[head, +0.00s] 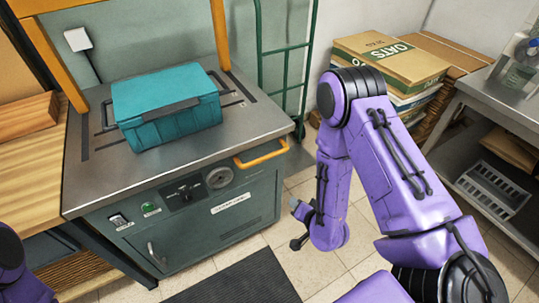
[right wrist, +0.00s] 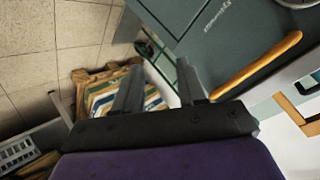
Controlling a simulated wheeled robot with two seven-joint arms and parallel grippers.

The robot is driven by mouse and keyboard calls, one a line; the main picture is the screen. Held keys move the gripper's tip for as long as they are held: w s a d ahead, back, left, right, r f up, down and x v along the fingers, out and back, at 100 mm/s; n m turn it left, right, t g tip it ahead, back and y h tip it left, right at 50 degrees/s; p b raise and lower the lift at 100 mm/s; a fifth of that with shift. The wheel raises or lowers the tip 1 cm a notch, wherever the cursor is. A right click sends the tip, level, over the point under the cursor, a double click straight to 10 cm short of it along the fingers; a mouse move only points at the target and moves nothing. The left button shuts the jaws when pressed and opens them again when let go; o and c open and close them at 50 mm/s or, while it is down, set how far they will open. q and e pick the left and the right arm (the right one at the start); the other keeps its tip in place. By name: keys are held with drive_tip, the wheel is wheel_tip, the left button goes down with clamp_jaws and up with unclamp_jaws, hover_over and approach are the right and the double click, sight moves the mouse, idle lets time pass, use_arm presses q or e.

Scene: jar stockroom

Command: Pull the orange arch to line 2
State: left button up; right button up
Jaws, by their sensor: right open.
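The orange arch (head: 221,36) stands over the back of a steel-topped machine (head: 107,170). I cannot make out a line numbered 2; small dark marks lie near the right slot. My right gripper (head: 297,223) is open and empty, low beside the machine's front right, apart from the handle. Its fingers show in the right wrist view (right wrist: 158,88). My left gripper is out of view.
A teal case (head: 168,108) sits on the steel top, in front of the arch. A wooden bench (head: 30,165) adjoins at left. A green hand truck (head: 285,55), stacked oats boxes (head: 395,65) and a steel table (head: 500,95) stand behind and right. A dark mat (head: 235,280) lies in front.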

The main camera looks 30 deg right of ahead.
sight(269, 155)
drive_tip(key=w+a+r+m+t+y, duration=0.1)
drive_tip(key=w+r+m+t+y, duration=0.1)
drive_tip(key=w+r+m+t, duration=0.55)
drive_tip(key=w, duration=0.3)
drive_tip(key=w+g, duration=0.1)
drive_tip(key=w, duration=0.3)
drive_tip(key=w+f+g+p, duration=0.1)
drive_tip(key=w, duration=0.2)
drive_tip(key=shift+w+a+f, duration=0.1)
drive_tip(key=shift+w+a, duration=0.05)
drive_tip(key=shift+w, duration=0.2)
clamp_jaws()
